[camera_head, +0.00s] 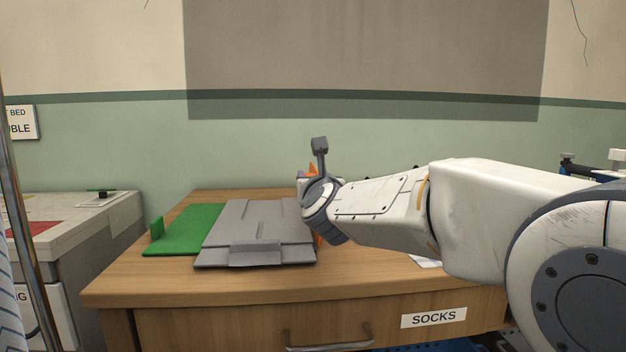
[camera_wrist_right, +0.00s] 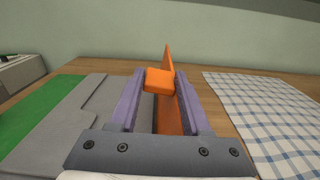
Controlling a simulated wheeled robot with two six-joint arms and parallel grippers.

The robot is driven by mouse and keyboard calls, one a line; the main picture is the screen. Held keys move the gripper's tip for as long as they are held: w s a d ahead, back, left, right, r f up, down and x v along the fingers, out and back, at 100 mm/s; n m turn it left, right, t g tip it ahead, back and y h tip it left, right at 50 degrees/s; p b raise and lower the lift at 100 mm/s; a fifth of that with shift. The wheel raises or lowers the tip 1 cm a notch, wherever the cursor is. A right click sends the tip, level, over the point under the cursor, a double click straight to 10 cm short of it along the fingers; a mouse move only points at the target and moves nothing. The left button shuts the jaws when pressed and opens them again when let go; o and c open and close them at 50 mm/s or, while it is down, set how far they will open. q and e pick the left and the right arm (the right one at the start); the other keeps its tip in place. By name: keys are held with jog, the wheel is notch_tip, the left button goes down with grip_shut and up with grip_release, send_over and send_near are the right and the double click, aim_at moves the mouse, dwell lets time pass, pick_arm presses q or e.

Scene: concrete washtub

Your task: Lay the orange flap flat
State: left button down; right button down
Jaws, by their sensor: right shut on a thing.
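The orange flap (camera_wrist_right: 171,112) stands up on edge beside the grey board, seen nearly edge-on in the right wrist view. Its orange tab (camera_wrist_right: 159,80) sits between the fingers of my right gripper (camera_wrist_right: 160,90), which is shut on it. In the head view only slivers of the orange flap (camera_head: 312,168) show, as my right gripper (camera_head: 305,176) and wrist cover most of it. The grey board (camera_head: 255,225) lies flat on the wooden cabinet top, with the green flap (camera_head: 185,230) lying flat to its left. My left gripper is not in view.
A checked cloth (camera_wrist_right: 265,110) lies on the wood to the right of the flap, with a strip of bare wood between. The wooden cabinet (camera_head: 240,310) has a drawer labelled SOCKS. A grey unit (camera_head: 75,215) stands at the left, and a wall rises behind.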

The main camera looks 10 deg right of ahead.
jog(key=shift+c, duration=1.8)
grip_release()
jog(key=shift+d+f, duration=0.1)
jog(key=shift+f, duration=0.2)
jog(key=shift+r, duration=0.1)
jog(key=s+p, duration=0.1)
jog(key=s, duration=0.9)
jog(key=shift+s, duration=0.2)
